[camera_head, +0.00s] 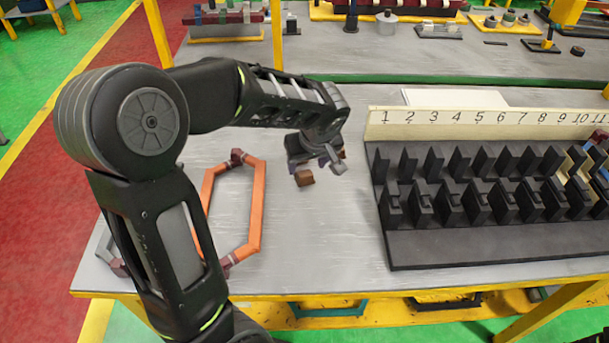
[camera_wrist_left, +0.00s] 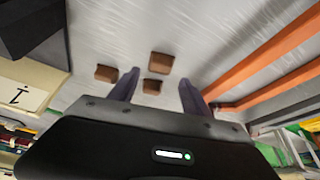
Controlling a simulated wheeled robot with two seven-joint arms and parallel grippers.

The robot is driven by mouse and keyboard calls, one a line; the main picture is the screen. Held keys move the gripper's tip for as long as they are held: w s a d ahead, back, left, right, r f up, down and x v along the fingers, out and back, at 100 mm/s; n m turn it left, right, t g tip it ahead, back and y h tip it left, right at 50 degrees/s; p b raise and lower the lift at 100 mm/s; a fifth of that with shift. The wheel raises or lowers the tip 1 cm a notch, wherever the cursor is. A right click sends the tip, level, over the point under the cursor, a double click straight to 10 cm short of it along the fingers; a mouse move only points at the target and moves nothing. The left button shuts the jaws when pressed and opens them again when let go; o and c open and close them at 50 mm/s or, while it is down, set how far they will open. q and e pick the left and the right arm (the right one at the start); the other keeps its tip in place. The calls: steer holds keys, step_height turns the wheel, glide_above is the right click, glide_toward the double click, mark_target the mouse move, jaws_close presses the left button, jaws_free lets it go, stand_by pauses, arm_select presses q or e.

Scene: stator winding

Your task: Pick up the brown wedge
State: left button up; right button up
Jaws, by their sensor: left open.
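Several small brown wedges lie on the grey table. In the head view one brown wedge (camera_head: 304,178) shows just in front of my left gripper (camera_head: 316,163); others are mostly hidden behind the gripper. The left wrist view shows a larger-looking wedge (camera_wrist_left: 158,64) and a smaller-looking one (camera_wrist_left: 152,87) in the gap between the fingers of my open left gripper (camera_wrist_left: 160,80). Another wedge (camera_wrist_left: 105,73) lies outside the left finger. The gripper holds nothing. I cannot tell how high the fingertips are above the table. My right gripper is not in view.
An orange hexagonal frame (camera_head: 256,205) lies left of the gripper. A black slotted rack (camera_head: 470,245) with a numbered board (camera_head: 440,130) stands to the right. A white flat piece (camera_head: 455,97) lies behind it. The table between gripper and front edge is clear.

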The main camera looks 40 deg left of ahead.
mark_target(305, 172)
arm_select(q)
steer(key=p+x, duration=0.1)
steer(key=x, duration=0.3)
steer(key=shift+f, duration=0.35)
steer(key=shift+c, duration=0.4)
jaws_close()
steer(key=shift+r, duration=0.1)
step_height(305, 172, up, 10)
steer(key=b, duration=0.1)
stand_by(0.6)
stand_by(0.4)
